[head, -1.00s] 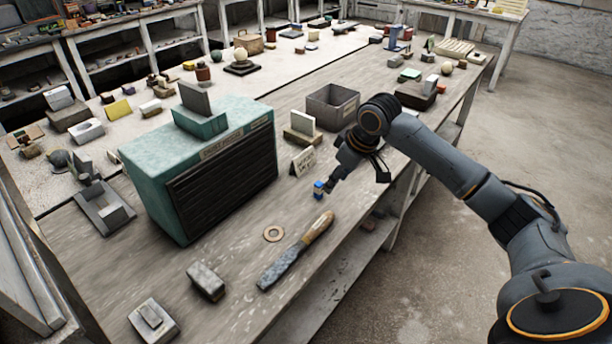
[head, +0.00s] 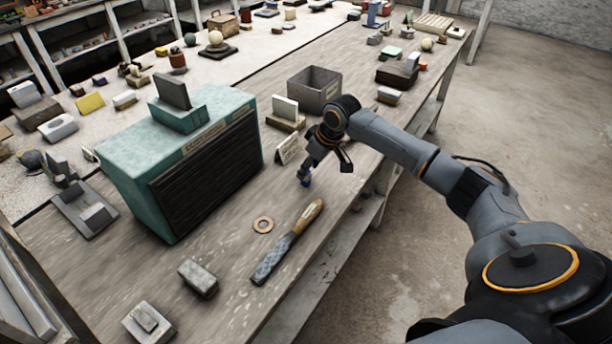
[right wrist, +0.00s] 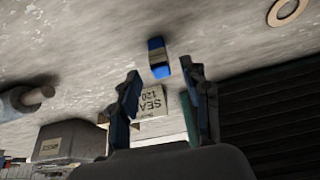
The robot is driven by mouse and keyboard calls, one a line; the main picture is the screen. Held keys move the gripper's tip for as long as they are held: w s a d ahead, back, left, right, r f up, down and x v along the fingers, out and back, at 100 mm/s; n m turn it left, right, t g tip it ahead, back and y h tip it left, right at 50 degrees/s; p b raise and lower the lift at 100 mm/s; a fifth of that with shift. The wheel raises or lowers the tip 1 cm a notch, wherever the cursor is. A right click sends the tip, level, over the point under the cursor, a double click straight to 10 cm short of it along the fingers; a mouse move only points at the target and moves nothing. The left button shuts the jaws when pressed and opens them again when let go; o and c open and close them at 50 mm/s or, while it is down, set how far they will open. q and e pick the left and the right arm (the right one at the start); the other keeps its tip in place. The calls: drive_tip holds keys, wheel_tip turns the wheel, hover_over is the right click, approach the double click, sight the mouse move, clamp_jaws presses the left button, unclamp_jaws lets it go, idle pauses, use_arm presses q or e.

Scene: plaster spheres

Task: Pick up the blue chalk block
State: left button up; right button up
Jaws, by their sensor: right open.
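The blue chalk block (right wrist: 159,58) stands on the workbench in the right wrist view, blue with a pale tan band. It lies just beyond my right fingertips, roughly in line with the gap between them. My right gripper (right wrist: 163,74) is open and empty, one finger to each side of that gap. In the head view the blue chalk block (head: 306,182) is small and partly hidden under my right gripper (head: 304,172), which points down at it. I cannot tell whether they touch. My left gripper is not in view.
A small lettered card (head: 289,148) stands close behind the block. A teal cabinet (head: 130,185) with a dark slatted front is to the left. A ring (head: 263,225) and a wooden-handled file (head: 272,258) lie nearer. A grey open box (head: 329,88) is behind the gripper.

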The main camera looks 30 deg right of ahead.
sight(306, 178)
drive_tip(key=x, duration=0.3)
drive_tip(key=shift+w+f, duration=0.1)
drive_tip(key=c, duration=0.5)
clamp_jaws()
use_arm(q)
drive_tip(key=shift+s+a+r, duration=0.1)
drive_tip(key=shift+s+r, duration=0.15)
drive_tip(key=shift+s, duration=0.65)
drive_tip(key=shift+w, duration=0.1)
